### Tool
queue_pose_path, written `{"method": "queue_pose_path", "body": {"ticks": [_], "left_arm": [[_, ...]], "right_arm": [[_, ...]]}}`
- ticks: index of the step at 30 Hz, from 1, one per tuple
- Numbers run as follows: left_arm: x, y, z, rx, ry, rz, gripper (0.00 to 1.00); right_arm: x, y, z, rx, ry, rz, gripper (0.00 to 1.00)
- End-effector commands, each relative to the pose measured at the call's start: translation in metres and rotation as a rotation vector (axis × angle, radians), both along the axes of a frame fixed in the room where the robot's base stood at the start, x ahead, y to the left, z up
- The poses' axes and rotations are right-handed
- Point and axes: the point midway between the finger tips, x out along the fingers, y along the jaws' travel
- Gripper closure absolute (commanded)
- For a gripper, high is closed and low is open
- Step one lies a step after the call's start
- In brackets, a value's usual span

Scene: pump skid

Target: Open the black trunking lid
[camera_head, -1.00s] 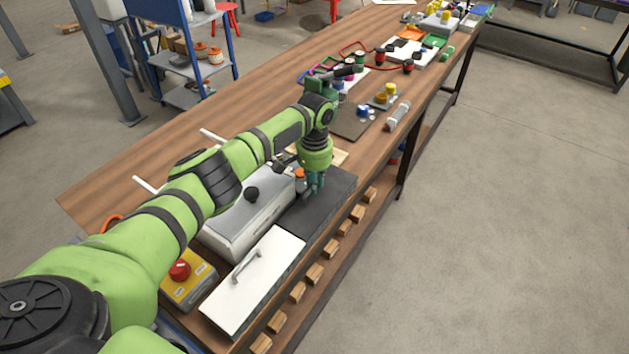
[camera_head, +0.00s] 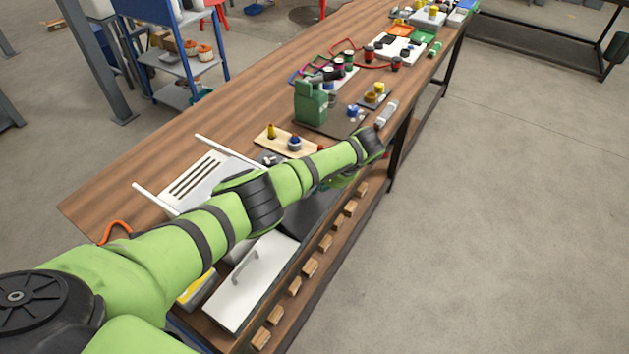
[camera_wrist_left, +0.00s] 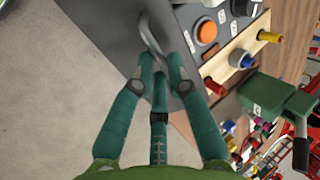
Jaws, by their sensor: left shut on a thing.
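The black trunking lid (camera_head: 313,208) is a dark flat panel near the table's front edge, partly covered by my left arm. In the left wrist view the dark panel (camera_wrist_left: 100,22) carries a bent metal handle (camera_wrist_left: 151,36). My left gripper (camera_wrist_left: 162,68) has its teal fingers close together on the lower end of this handle. In the head view the left hand is mostly hidden under the arm. I cannot tell whether the lid is raised. My right gripper is not in view.
A white lid with a handle (camera_head: 250,275) lies to the left of the black one. Several wooden blocks (camera_head: 311,266) line the front edge. A wooden board with knobs (camera_head: 283,140) and a green object (camera_head: 310,103) stand behind.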

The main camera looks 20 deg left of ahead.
Motion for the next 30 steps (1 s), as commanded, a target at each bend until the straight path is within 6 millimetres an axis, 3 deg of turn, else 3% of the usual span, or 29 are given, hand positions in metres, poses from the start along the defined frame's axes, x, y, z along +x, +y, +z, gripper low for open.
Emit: {"method": "queue_pose_path", "body": {"ticks": [21, 22, 24, 30], "left_arm": [[-0.0005, -0.0069, 0.0027, 0.097, -0.015, 0.0, 1.0], [-0.0005, -0.0069, 0.0027, 0.096, -0.015, 0.0, 0.8], [-0.0006, -0.0068, 0.0026, 0.096, -0.015, 0.0, 0.6], [-0.0007, -0.0071, 0.0023, 0.095, -0.013, 0.0, 0.6]], "right_arm": [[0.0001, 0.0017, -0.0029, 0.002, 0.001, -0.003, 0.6], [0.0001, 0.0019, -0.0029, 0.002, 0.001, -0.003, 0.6], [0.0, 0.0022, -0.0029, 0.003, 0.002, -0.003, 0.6], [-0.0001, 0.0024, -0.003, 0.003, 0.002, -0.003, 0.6]]}}
